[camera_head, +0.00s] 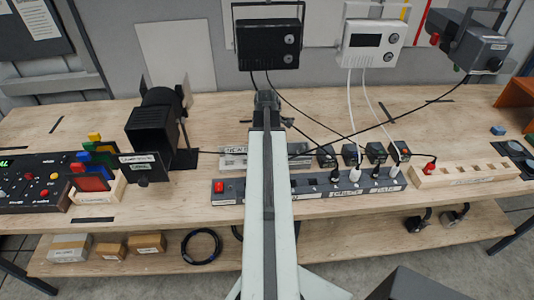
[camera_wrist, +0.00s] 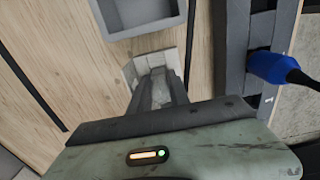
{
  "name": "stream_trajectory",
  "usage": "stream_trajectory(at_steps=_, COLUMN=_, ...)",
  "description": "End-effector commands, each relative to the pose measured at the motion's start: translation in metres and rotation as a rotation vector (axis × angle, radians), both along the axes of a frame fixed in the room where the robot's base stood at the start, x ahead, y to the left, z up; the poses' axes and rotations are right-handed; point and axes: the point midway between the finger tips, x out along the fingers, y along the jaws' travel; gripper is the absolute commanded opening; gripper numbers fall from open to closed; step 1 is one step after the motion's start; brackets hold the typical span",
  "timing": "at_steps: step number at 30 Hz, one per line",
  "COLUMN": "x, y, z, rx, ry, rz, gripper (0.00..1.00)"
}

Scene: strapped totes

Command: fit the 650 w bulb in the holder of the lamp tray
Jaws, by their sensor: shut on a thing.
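My gripper (camera_head: 267,98) is over the middle of the bench in the head view, seen from behind my arm. In the wrist view its dark fingers (camera_wrist: 160,88) are shut on a pale thing (camera_wrist: 160,94), mostly hidden between them. I cannot tell whether this is the 650 w bulb. A pale, low block (camera_wrist: 136,72) stands around the fingertips; I cannot tell whether it touches them. A shallow grey tray (camera_wrist: 117,28) lies just beyond it. I cannot make out a bulb holder or tell which thing is the lamp tray.
A black spotlight (camera_head: 152,130) stands on the left, beside coloured gels (camera_head: 92,165) and a control desk (camera_head: 35,185). A power strip (camera_head: 325,188) with several plugs runs along the front. A blue plug (camera_wrist: 272,66) is close to the right. Cables cross the bench; a wooden holed rack (camera_head: 465,173) stands right.

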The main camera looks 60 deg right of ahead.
Motion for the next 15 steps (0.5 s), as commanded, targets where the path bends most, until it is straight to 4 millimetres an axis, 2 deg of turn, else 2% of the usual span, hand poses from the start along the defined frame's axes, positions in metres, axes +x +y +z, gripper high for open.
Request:
stream_trajectory(at_steps=3, x=0.000, y=0.000, z=0.013, rx=0.000, ry=0.000, rz=0.000, gripper=0.00)
stream_trajectory(at_steps=15, x=-0.001, y=0.000, z=0.037, rx=0.000, ry=0.000, rz=-0.001, gripper=0.00)
